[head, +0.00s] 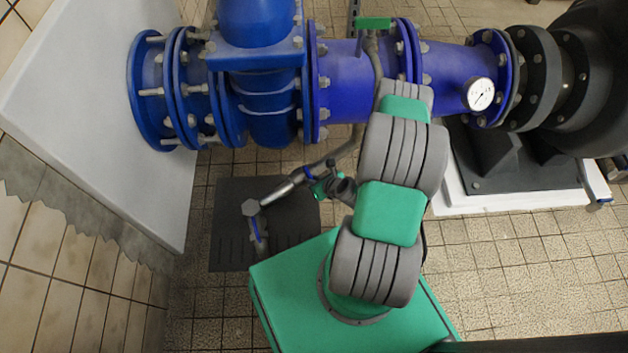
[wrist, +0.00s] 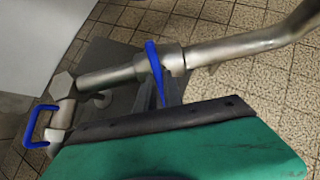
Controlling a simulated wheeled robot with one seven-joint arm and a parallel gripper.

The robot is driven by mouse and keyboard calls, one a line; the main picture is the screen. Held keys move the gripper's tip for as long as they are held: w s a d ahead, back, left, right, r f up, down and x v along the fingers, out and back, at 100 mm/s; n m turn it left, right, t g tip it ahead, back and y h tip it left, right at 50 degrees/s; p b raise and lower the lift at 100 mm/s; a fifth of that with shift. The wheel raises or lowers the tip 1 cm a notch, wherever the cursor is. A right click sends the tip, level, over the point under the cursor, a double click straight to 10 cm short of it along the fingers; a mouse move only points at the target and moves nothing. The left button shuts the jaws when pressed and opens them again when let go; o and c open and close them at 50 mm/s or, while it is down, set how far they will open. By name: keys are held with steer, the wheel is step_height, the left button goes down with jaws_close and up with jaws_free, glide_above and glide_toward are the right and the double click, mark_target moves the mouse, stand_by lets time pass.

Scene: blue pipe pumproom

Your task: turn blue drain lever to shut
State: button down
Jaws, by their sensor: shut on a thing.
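The blue drain lever (head: 308,172) sits on a thin grey metal pipe (head: 347,152) below the large blue pipe. In the wrist view the lever (wrist: 154,66) is a narrow blue bar standing across the pipe, its lower end reaching the dark edge of my gripper (wrist: 165,108). In the head view my gripper (head: 320,187) is at the lever, low beside the pipe, and is shut on it. The jaws hide the lower part of the lever, and the exact grip is hard to see.
A second blue handle (wrist: 40,125) is at the pipe's far end, near a hex fitting (head: 250,208). A dark floor plate (head: 228,225) lies below. The large blue pipe (head: 345,85) with a gauge (head: 480,94) crosses behind. A white wall block (head: 110,110) stands left. Tiled floor is open at right.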

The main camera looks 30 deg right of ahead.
steer(key=c, duration=1.5)
jaws_free()
steer(key=shift+r, duration=0.1)
steer(key=p+v, duration=0.3)
steer(key=v, duration=0.4)
steer(key=shift+s+r, duration=0.2)
